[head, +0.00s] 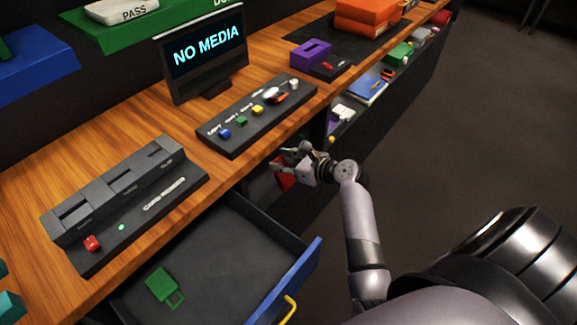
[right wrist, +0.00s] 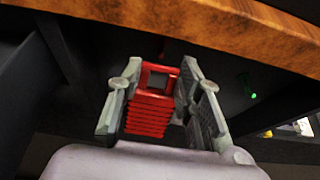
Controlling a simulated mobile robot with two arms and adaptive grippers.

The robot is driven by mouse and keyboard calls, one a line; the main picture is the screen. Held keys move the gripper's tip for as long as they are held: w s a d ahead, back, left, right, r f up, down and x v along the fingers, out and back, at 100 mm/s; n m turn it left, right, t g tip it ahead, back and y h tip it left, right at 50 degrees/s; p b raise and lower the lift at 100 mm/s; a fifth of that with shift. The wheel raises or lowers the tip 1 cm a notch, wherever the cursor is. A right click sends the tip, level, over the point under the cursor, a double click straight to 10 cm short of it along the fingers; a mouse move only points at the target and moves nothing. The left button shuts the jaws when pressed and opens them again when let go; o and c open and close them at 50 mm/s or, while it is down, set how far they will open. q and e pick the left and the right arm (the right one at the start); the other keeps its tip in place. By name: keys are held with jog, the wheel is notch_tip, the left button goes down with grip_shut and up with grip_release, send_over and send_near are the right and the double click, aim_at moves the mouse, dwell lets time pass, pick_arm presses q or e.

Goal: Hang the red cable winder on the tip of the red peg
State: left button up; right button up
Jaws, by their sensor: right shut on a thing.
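The red cable winder (right wrist: 150,112) is a ribbed block with a square loop at its far end. My right gripper (right wrist: 160,72) is shut on it, one finger on each side. In the head view my right gripper (head: 288,160) is below the front edge of the desk, and part of the winder (head: 283,176) shows red beside it. In the right wrist view a green peg (right wrist: 248,86) stands out to the right of the winder in the dark space under the desk. My left gripper is not in view.
The wooden desk edge (right wrist: 215,22) runs above the winder. A drawer with a blue front (head: 287,287) and yellow handle stands open to the left, a green piece (head: 165,287) inside. A black button panel (head: 258,112) is on the desk. Shelves with items lie to the right.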

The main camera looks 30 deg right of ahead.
jog(key=shift+w+a+f+b, duration=0.2)
jog(key=shift+w+b, duration=0.15)
jog(key=shift+w, duration=0.2)
jog(key=w+b, duration=0.1)
jog(key=w, duration=0.1)
jog(key=w+a, duration=0.1)
jog(key=w, duration=0.1)
jog(key=shift+a+f+b, duration=0.2)
jog(key=shift+b, duration=0.2)
jog(key=shift+f+p, duration=0.15)
jog(key=shift+p, duration=0.15)
jog(key=o, duration=1.2)
